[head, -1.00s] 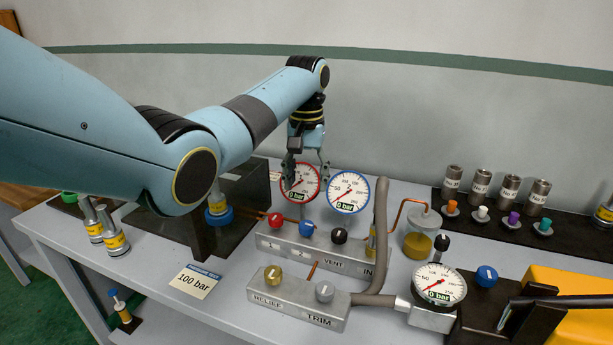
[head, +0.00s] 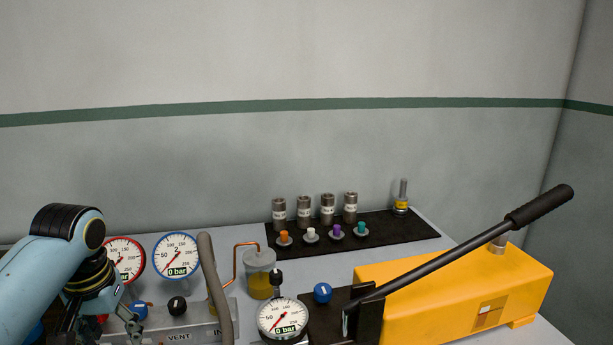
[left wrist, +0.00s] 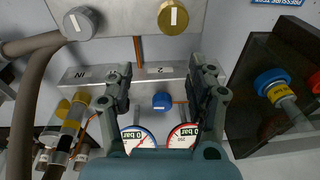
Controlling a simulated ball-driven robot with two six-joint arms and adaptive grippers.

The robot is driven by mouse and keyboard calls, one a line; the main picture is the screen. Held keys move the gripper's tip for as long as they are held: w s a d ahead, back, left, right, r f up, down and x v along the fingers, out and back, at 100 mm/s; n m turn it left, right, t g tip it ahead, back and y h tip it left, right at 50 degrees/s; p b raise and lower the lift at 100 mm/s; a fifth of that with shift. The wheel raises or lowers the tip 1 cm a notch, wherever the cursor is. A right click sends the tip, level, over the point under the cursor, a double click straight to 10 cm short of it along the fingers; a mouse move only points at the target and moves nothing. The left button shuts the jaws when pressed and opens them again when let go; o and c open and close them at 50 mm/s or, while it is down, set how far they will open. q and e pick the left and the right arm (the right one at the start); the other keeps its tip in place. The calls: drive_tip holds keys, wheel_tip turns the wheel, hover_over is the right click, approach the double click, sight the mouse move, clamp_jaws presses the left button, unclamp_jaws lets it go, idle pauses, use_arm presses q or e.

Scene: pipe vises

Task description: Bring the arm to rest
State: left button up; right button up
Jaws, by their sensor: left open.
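My left arm comes in at the lower left of the head view. My left gripper (head: 98,318) hangs there, partly cut off by the bottom edge, in front of the red-rimmed gauge (head: 124,258). In the left wrist view the two fingers of the left gripper (left wrist: 160,100) are spread apart with nothing between them. They hang over the valve block (left wrist: 140,78), with a blue knob (left wrist: 162,101) seen between them. The red-rimmed and blue-rimmed gauges show below it. My right gripper is in neither view.
The blue-rimmed gauge (head: 176,256) reads 0 bar. A white gauge (head: 283,318) stands in front of a glass pot (head: 260,274). A yellow pump (head: 450,295) with a long black handle (head: 470,255) fills the right. Several metal cylinders (head: 304,210) and coloured plugs stand on a black mat (head: 400,229).

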use_arm(q)
drive_tip(key=s+d+r+m+t, duration=0.1)
drive_tip(key=s+d+r+m, duration=0.15)
drive_tip(key=s, duration=0.95)
drive_tip(key=s+d+r+m+t, duration=0.1)
drive_tip(key=s+d+r, duration=0.15)
drive_tip(key=s, duration=0.95)
wheel_tip(320, 180, down, 35)
drive_tip(key=s+a+g+b, duration=0.1)
drive_tip(key=s+a+b, duration=0.1)
drive_tip(key=b, duration=0.7)
drive_tip(key=s+f+b, duration=0.4)
drive_tip(key=s+f, duration=0.5)
drive_tip(key=f, duration=0.3)
drive_tip(key=s+f+n+g+b, duration=0.1)
drive_tip(key=s+f+b, duration=0.3)
drive_tip(key=s+f, duration=0.5)
wheel_tip(320, 180, down, 4)
drive_tip(key=shift+s+a+r, duration=0.2)
drive_tip(key=shift+s+a, duration=0.2)
drive_tip(key=shift+a, duration=0.05)
